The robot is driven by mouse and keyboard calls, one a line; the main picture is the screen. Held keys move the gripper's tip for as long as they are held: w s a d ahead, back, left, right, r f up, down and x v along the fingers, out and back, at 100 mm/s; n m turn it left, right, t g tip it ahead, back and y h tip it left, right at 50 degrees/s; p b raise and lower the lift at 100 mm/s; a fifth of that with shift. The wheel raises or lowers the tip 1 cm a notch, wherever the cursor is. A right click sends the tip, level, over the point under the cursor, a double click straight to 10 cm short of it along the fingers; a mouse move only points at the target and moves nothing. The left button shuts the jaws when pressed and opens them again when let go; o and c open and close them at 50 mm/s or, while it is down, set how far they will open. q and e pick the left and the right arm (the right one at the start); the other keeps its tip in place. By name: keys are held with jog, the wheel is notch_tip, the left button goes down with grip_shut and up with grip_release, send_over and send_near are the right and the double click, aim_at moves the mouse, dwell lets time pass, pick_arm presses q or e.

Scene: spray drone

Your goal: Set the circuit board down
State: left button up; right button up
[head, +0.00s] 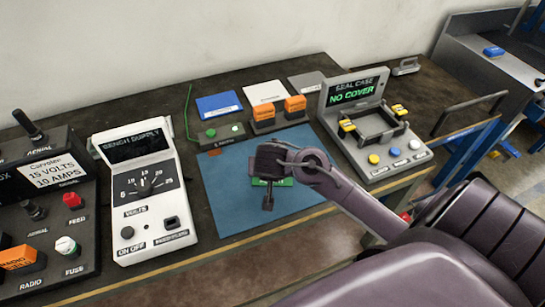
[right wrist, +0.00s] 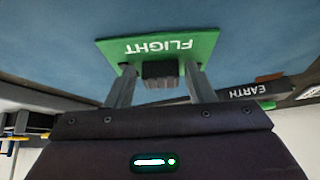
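The circuit board is a green plate marked FLIGHT (right wrist: 160,46) with a dark block (right wrist: 164,74) standing out from it. In the head view the green board (head: 286,183) shows low at the blue mat (head: 230,205), mostly hidden by my right gripper. My right gripper (head: 268,190) points down over the mat. In the right wrist view its fingers (right wrist: 160,82) stand apart, one on each side of the dark block, with a narrow gap on at least one side. The board looks at or very near the mat; exact contact is hard to tell. My left gripper is out of view.
A seal case (head: 365,152) reading NO COVER stands right of the mat. Orange-capped blocks (head: 264,115), an earth box (head: 221,133) and blue and white cards lie behind it. A bench supply (head: 150,205) stands left. The mat's front and left parts are clear.

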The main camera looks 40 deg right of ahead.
jog(key=shift+o, duration=0.8)
jog(key=shift+r, duration=0.1)
jog(key=shift+r, duration=0.25)
jog(key=v, duration=1.1)
jog(key=shift+s+a+r, duration=0.2)
jog(key=shift+a+r, duration=0.05)
jog(key=shift+r, duration=0.05)
jog(key=shift+f, duration=0.1)
